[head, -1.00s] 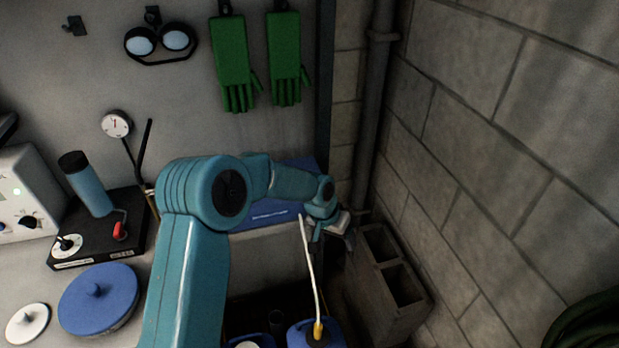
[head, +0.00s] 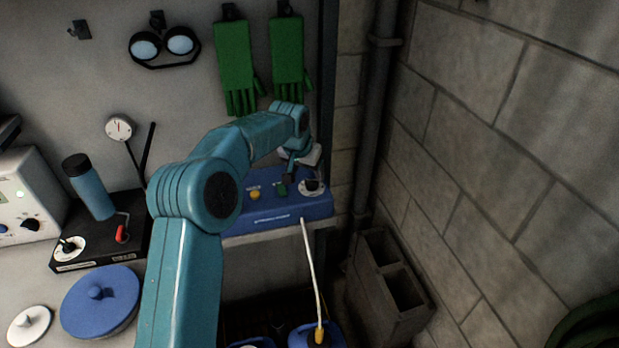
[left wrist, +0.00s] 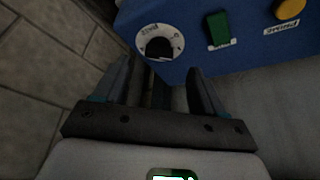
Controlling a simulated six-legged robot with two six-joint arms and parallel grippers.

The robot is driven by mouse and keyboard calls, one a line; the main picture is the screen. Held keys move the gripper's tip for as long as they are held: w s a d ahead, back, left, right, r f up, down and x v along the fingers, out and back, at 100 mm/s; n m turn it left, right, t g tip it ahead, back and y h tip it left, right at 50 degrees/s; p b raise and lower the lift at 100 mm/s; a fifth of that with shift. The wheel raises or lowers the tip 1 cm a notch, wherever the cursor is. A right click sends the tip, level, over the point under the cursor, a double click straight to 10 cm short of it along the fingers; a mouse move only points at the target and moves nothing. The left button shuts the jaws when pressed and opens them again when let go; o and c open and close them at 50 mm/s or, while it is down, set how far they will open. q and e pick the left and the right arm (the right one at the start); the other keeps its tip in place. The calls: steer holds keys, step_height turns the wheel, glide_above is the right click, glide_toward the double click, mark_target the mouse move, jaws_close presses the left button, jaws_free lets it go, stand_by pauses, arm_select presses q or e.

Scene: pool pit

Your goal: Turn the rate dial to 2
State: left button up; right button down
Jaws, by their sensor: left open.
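The blue control box (head: 265,208) sits on the shelf at the back, beside the dark corner post. Its dial, a black knob with a white marked ring (head: 314,190), is at its right end. In the left wrist view the dial (left wrist: 159,45) lies just beyond the fingertips, apart from them; its setting is too blurred to read. A green switch (left wrist: 218,29) and a yellow button (left wrist: 290,8) are beside it. My left gripper (left wrist: 161,78) is open and empty, its fingers on either side of the dial's line. My right gripper is out of view.
A concrete block (head: 385,285) stands on the floor at the right, near the block wall. A blue canister (head: 318,338) with a pale upright tube is below the shelf. At the left are a black stirrer base (head: 100,240) and a blue lid (head: 100,300).

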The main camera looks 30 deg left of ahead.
mark_target(311, 182)
arm_select(q)
steer(key=p+x, duration=0.1)
steer(key=x, duration=0.4)
steer(key=shift+f, duration=0.2)
steer(key=shift+w, duration=0.1)
steer(key=c, duration=1.1)
steer(key=shift+o, duration=0.2)
